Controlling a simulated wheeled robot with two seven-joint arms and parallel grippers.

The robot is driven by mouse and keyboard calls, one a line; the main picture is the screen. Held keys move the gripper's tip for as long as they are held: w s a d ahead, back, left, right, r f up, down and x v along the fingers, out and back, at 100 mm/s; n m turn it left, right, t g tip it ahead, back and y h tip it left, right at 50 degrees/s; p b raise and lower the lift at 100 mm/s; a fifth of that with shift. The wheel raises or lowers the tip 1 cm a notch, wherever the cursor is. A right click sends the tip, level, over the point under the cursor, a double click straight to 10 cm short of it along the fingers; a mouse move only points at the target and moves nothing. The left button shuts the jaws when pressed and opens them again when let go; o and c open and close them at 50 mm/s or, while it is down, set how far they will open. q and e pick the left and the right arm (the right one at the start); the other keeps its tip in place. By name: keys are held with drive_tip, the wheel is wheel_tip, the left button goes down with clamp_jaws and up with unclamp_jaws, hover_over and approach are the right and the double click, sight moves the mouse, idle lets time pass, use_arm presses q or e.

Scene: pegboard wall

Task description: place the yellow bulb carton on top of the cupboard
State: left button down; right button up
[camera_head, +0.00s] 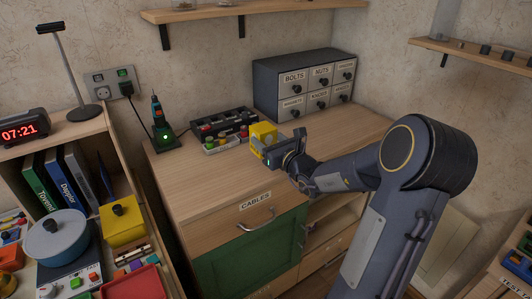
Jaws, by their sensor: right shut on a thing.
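The yellow bulb carton (262,133) is over the top of the wooden cupboard (200,185), left of my right gripper. My right gripper (272,150) is shut on the carton, with the arm coming in from the right. The gripper hides part of the carton's right side. I cannot tell whether the carton's underside touches the cupboard top or is slightly above it. The cupboard has a drawer labelled CABLES and a green door (245,256). My left gripper is not in view.
A grey drawer unit (303,85) stands behind. A charger with a screwdriver (163,132) is at the back left. The cupboard top's front left is clear. Shelves (240,8) hang above.

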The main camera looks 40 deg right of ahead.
drive_tip(key=shift+w+d+f, duration=0.15)
drive_tip(key=shift+w+f, duration=0.5)
drive_tip(key=shift+f, duration=1.7)
drive_tip(key=shift+b, duration=0.3)
drive_tip(key=shift+f, duration=0.2)
drive_tip(key=o, duration=1)
